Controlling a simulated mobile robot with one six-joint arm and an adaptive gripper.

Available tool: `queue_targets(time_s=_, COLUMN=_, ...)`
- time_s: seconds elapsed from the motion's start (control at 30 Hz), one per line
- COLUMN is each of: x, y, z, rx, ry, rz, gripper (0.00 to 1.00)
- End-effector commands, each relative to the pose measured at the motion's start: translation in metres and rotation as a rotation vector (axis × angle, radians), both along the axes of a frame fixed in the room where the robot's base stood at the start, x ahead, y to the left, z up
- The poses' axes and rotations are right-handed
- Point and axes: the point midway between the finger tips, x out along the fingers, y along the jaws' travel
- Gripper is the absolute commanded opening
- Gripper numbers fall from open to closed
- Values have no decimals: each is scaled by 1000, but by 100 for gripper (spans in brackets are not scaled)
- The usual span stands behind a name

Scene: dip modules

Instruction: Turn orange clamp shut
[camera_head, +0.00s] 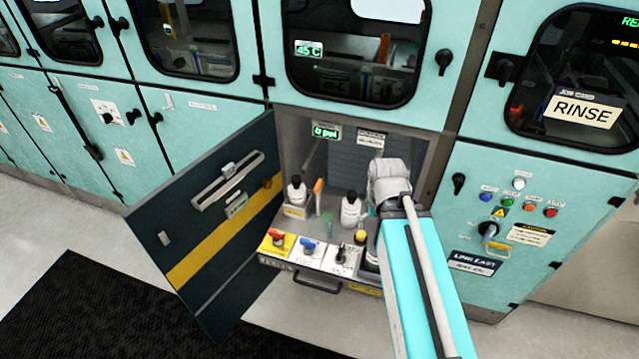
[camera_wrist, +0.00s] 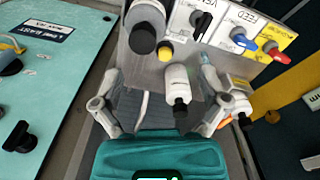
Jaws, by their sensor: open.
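An orange upright piece (camera_head: 318,186) stands inside the open bay, left of a white bottle. A bit of orange (camera_wrist: 226,122) shows beside my right finger in the wrist view. A red-orange lever (camera_head: 278,235) sits on a yellow plate at the bay's front; it also shows in the wrist view (camera_wrist: 278,52). I cannot tell which of these is the clamp. My gripper (camera_wrist: 160,82) is open and empty, its fingers spread on either side of a white bottle (camera_wrist: 177,84). In the head view my arm hides the fingers.
A blue lever (camera_head: 307,245) and a black lever (camera_head: 342,252) sit right of the red-orange one. White bottles (camera_head: 296,190) (camera_head: 351,208) stand behind them. The dark bay door (camera_head: 210,270) hangs open on the left. A button panel (camera_head: 510,208) is on the right.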

Motion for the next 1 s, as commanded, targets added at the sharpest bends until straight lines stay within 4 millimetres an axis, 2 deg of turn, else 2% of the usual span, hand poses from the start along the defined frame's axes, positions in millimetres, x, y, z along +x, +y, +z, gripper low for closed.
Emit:
queue_targets(time_s=0.03, x=3, y=1, z=1, rx=0, ry=0, rz=-2, gripper=74)
queue_targets(time_s=0.13, x=13, y=5, z=4, rx=0, ry=0, rz=-11, gripper=57)
queue_targets(time_s=0.27, x=41, y=15, z=11, rx=0, ry=0, rz=-43, gripper=57)
queue_targets(time_s=0.37, x=71, y=29, z=20, rx=0, ry=0, rz=-80, gripper=57)
queue_targets(time_s=0.6, x=158, y=78, z=43, rx=1, ry=0, rz=-202, gripper=57)
queue_targets(time_s=0.7, x=190, y=101, z=51, rx=1, ry=0, rz=-252, gripper=57)
queue_targets(time_s=0.83, x=219, y=126, z=58, rx=1, ry=0, rz=-304, gripper=57)
queue_targets(time_s=1.0, x=237, y=142, z=62, rx=1, ry=0, rz=-341, gripper=57)
